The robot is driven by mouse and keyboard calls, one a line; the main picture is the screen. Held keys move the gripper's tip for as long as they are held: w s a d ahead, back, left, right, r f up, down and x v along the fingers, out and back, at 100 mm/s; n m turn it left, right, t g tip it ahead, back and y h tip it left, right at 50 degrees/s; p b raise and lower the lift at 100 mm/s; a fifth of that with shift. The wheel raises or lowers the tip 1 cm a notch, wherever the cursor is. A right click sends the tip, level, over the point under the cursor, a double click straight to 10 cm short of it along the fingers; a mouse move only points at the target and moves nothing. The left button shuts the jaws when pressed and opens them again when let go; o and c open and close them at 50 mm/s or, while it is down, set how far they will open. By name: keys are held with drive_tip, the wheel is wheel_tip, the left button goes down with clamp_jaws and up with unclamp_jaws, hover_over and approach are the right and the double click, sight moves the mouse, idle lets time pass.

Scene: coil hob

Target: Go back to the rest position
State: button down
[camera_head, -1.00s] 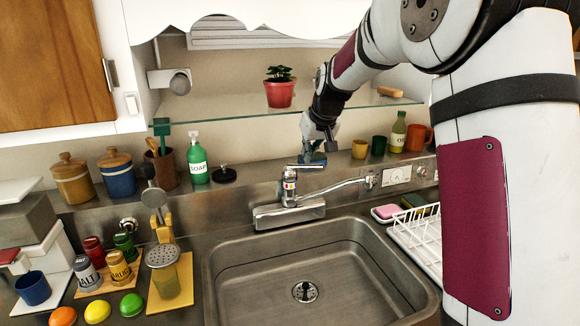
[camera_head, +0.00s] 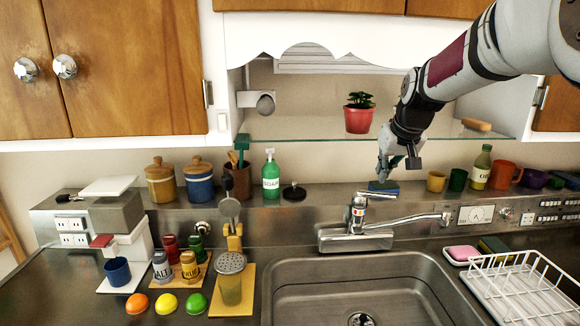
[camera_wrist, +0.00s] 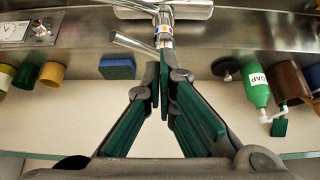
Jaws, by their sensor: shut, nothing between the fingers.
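My gripper (camera_head: 398,168) hangs from the arm at the right, in front of the back ledge and below the glass shelf. A blue sponge (camera_head: 383,187) lies on the ledge just below and left of it in the head view. In the wrist view, which is upside down, the green-padded fingers (camera_wrist: 161,88) meet at their tips with nothing between them. The sponge (camera_wrist: 117,67) shows there beside the fingers, apart from them. The tap (camera_head: 357,222) stands below the gripper in the head view, and also shows behind the fingertips in the wrist view (camera_wrist: 164,30).
The glass shelf (camera_head: 300,128) bears a red plant pot (camera_head: 358,119). A green soap bottle (camera_head: 270,178) and several cups and jars line the ledge. The sink (camera_head: 300,300) is in front; a white dish rack (camera_head: 520,292) stands at its right.

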drive_tip(key=s+a+r, duration=0.2)
drive_tip(key=s+a, duration=0.1)
drive_tip(key=s, duration=0.7)
drive_tip(key=s+a+r, duration=0.2)
drive_tip(key=s+a, duration=0.1)
drive_tip(key=s, duration=0.6)
drive_tip(key=s+a+f, duration=0.1)
drive_tip(key=s+f, duration=0.1)
drive_tip(key=s, duration=0.7)
drive_tip(key=s+f+g, duration=0.1)
drive_tip(key=s+f, duration=0.2)
drive_tip(key=s, duration=0.6)
drive_tip(key=shift+s+a+f, duration=0.2)
drive_tip(key=shift+s+a, duration=0.15)
